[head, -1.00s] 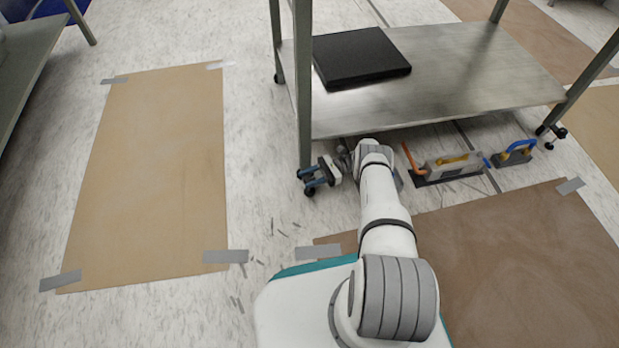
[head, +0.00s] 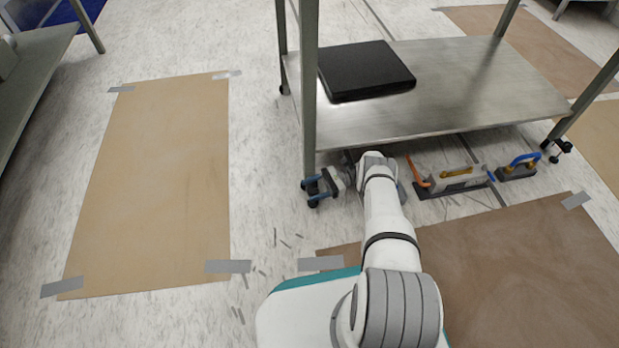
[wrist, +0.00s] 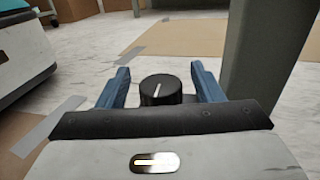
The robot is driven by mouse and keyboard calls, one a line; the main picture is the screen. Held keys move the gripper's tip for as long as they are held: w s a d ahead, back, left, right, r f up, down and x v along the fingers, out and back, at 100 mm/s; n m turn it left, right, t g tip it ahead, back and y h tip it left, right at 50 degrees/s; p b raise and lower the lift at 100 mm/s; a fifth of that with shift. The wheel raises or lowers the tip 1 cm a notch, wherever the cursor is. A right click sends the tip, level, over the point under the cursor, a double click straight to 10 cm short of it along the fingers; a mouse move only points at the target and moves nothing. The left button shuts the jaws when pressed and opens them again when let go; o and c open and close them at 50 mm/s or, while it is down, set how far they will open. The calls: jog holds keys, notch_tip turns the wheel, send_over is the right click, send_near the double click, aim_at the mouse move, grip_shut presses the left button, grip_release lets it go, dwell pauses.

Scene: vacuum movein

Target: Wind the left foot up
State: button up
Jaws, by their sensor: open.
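A round black knob with a white line on top (wrist: 160,90) stands at the left foot of the steel table. It is between the two blue fingers of my gripper (wrist: 160,70), with a gap showing on both sides. My gripper is open. In the head view my gripper (head: 316,188) is low at the floor, by the bottom of the table's near left leg (head: 308,110). There the gripper largely hides the left foot. In the wrist view the leg (wrist: 268,55) rises just right of the fingers.
A grey tool with an orange handle (head: 455,178) and a blue-handled one (head: 516,168) lie right of my arm. Taped brown sheets (head: 150,190) cover parts of the floor.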

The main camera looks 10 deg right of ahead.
jog(key=shift+m+t, duration=0.4)
jog(key=shift+t, duration=0.2)
